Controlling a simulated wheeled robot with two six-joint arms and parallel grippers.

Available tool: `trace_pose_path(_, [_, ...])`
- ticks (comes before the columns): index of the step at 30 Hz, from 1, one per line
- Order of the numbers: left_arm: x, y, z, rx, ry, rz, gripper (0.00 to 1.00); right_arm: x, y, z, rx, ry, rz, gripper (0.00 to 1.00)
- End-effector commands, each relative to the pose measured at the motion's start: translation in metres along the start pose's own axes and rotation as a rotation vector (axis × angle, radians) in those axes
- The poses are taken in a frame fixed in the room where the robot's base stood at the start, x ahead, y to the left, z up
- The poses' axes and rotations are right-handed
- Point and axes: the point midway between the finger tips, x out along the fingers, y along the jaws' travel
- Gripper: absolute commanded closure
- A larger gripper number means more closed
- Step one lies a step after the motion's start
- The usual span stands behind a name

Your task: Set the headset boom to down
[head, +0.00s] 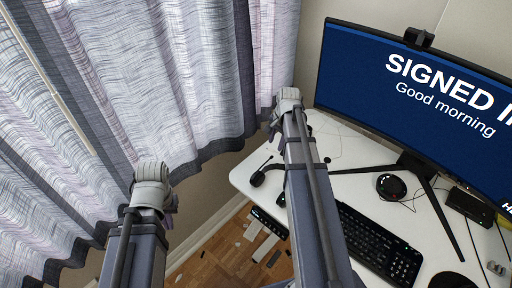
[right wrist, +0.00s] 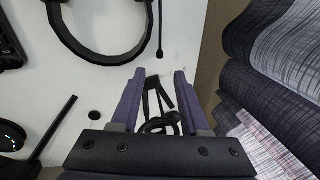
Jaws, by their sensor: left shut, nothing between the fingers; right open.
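The black headset (head: 258,179) lies on the white desk near its left end, partly hidden behind my right arm in the head view. In the right wrist view its curved headband (right wrist: 100,58) shows at the top. Its thin boom (right wrist: 160,30) runs beside the headband, with its tip just above the gap between my fingers. The ear cups are mostly cut off by the frame there. My right gripper (right wrist: 157,82) is open, with its fingers apart and not touching the headset. Black cables show between and beyond the fingers.
The curtain (head: 190,70) hangs close by the left desk end. The keyboard (head: 370,240), a round black puck (head: 391,186) and the monitor (head: 420,100) with splayed legs stand to the right.

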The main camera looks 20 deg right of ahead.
Motion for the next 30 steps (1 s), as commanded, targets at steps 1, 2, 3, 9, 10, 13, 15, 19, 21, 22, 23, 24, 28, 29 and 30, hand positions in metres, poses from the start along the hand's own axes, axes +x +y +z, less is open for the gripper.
trace_pose_path(1, [0.0, 0.0, 0.0, 0.0, 0.0, 0.0, 1.0, 0.0, 0.001, -0.001, 0.005, 0.0, -0.001, 0.55])
trace_pose_path(2, [0.0, 0.0, 0.0, 0.0, 0.0, 0.0, 1.0, 0.0, 0.001, -0.001, 0.006, 0.0, -0.001, 0.55])
trace_pose_path(3, [0.0, 0.0, 0.0, 0.0, 0.0, 0.0, 1.0, 0.0, 0.001, -0.001, 0.006, 0.0, -0.001, 0.55])
trace_pose_path(9, [0.008, 0.001, -0.001, 0.0, 0.0, 0.0, 1.0, 0.008, 0.001, -0.001, 0.003, 0.0, -0.001, 0.55])
trace_pose_path(10, [0.01, 0.001, -0.001, 0.0, 0.0, 0.0, 1.0, 0.01, 0.001, -0.001, 0.002, 0.0, 0.0, 0.55])
trace_pose_path(13, [0.019, 0.002, -0.001, 0.0, 0.0, 0.0, 1.0, 0.019, 0.001, -0.001, 0.001, 0.0, 0.0, 0.55])
trace_pose_path(15, [0.026, 0.003, -0.002, 0.0, 0.0, 0.0, 1.0, 0.027, 0.001, 0.0, 0.001, 0.0, 0.0, 0.55])
trace_pose_path(19, [0.043, 0.004, -0.003, 0.0, 0.0, 0.0, 1.0, 0.044, 0.001, 0.0, 0.001, 0.0, 0.0, 0.55])
trace_pose_path(21, [0.052, 0.005, -0.003, 0.0, 0.0, 0.0, 1.0, 0.053, 0.001, 0.0, 0.0, 0.0, 0.0, 0.55])
trace_pose_path(22, [0.057, 0.005, -0.003, 0.0, 0.0, 0.0, 1.0, 0.057, 0.001, 0.0, 0.0, 0.0, 0.0, 0.55])
trace_pose_path(23, [0.06, 0.006, -0.004, 0.0, 0.0, 0.0, 1.0, 0.061, 0.001, 0.0, 0.0, 0.0, 0.0, 0.55])
trace_pose_path(24, [0.065, 0.006, -0.004, 0.0, 0.0, 0.0, 1.0, 0.066, 0.001, 0.0, 0.0, 0.0, 0.0, 0.55])
trace_pose_path(28, [0.075, 0.007, -0.004, 0.0, 0.0, 0.0, 1.0, 0.077, 0.0, 0.0, 0.0, 0.001, 0.0, 0.55])
trace_pose_path(29, [0.076, 0.007, -0.004, 0.0, 0.0, 0.0, 1.0, 0.078, 0.0, 0.0, 0.0, 0.001, 0.0, 0.55])
trace_pose_path(30, [0.077, 0.007, -0.005, 0.0, 0.0, 0.0, 1.0, 0.079, 0.0, 0.0, 0.0, 0.0, 0.0, 0.55])
